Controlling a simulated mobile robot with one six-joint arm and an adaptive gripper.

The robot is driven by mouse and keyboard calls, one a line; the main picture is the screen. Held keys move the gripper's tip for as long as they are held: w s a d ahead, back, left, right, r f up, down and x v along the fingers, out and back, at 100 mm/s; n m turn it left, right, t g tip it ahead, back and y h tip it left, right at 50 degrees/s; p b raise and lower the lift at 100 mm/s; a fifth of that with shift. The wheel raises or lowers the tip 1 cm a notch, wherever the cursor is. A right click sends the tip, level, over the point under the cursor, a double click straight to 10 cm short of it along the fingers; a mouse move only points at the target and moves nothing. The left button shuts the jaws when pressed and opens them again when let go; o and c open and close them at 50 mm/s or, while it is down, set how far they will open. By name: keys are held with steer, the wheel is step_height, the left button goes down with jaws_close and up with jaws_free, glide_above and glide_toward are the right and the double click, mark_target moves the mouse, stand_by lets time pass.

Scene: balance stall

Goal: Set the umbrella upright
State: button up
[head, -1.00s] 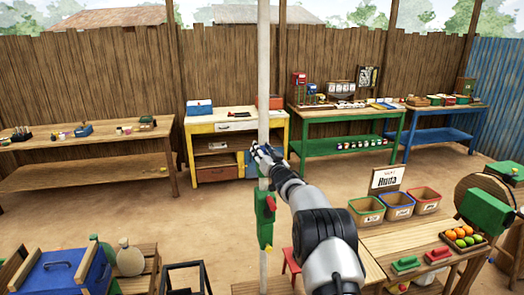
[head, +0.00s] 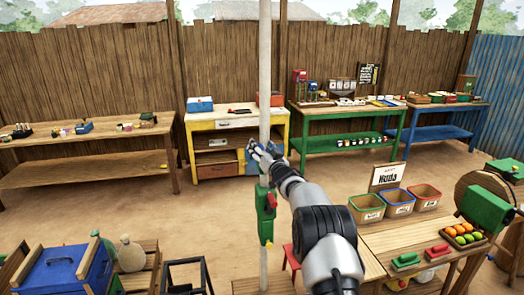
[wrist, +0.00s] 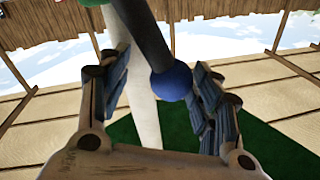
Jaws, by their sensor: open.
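A tall white pole (head: 264,90) runs nearly vertical through the head view, with its top out of frame; no canopy is clear there. A green housing with a red part (head: 266,217) is fixed to it lower down. My gripper (head: 257,150) is at the pole, above the housing. In the wrist view, my gripper (wrist: 165,78) is open, with a dark rod ending in a blue ball knob (wrist: 171,84) between its fingers. The white pole (wrist: 142,128) passes behind the knob. I cannot tell whether a finger touches the knob. A green surface (wrist: 180,140) shows beyond.
A wooden counter (head: 400,245) with three bins (head: 397,202), a fruit tray (head: 464,237) and green blocks is at lower right. A blue box (head: 62,268) and a dark frame (head: 186,277) stand at lower left. Benches line the fence behind.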

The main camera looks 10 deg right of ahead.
steer(key=shift+s, duration=0.1)
steer(key=s+d+f, duration=0.1)
steer(key=s, duration=1)
steer(key=shift+s+d, duration=0.35)
steer(key=shift+d, duration=0.05)
steer(key=shift+c, duration=0.5)
